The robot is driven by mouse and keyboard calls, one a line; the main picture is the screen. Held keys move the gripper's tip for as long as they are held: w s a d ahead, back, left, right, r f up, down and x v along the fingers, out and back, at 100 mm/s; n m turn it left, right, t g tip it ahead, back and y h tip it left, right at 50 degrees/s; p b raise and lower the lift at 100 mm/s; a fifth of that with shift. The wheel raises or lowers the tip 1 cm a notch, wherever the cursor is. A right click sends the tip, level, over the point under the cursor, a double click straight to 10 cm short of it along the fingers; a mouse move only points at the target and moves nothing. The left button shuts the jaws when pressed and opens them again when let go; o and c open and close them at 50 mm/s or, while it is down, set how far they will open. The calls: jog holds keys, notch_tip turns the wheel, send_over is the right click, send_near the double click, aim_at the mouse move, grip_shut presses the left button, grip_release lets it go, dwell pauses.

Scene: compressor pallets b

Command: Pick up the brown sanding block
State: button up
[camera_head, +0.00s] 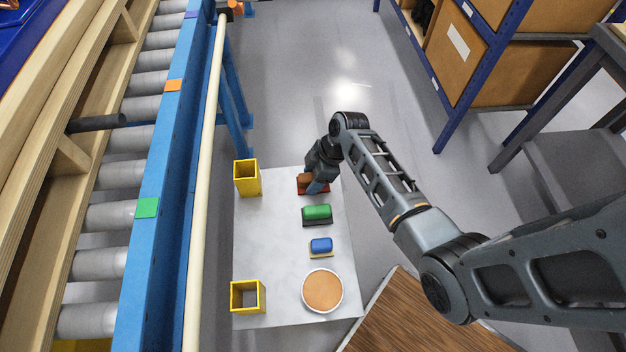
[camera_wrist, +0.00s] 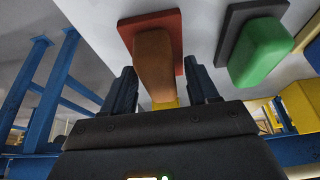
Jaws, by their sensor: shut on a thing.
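The brown sanding block (camera_head: 305,179) is at the far right of the pale table and has a red base (camera_head: 322,189). In the wrist view the brown block (camera_wrist: 152,58) and its red base (camera_wrist: 140,22) sit between the two fingers. My gripper (camera_wrist: 163,88) is shut on the brown part. In the head view my gripper (camera_head: 318,180) covers part of the block from the right. I cannot tell whether the red base touches the table.
The green block (camera_head: 317,213) on a dark base is just nearer on the table (camera_head: 275,250), then a blue block (camera_head: 321,245) and a round brown disc (camera_head: 322,290). Yellow bins stand at the far left (camera_head: 247,178) and near left (camera_head: 248,297). A blue-railed roller conveyor (camera_head: 150,210) is left.

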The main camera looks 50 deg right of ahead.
aim_at(310, 177)
jog(key=shift+r, duration=0.2)
jog(key=shift+r, duration=0.25)
jog(key=v, duration=0.3)
jog(key=shift+a+r, duration=0.15)
jog(key=shift+r, duration=0.3)
jog(key=s+d+r, duration=0.4)
jog(key=s+r, duration=0.2)
jog(key=s, duration=0.3)
jog(key=shift+s+d+r+b, duration=0.25)
jog(key=shift+s+d+b, duration=0.1)
jog(key=shift+b, duration=0.1)
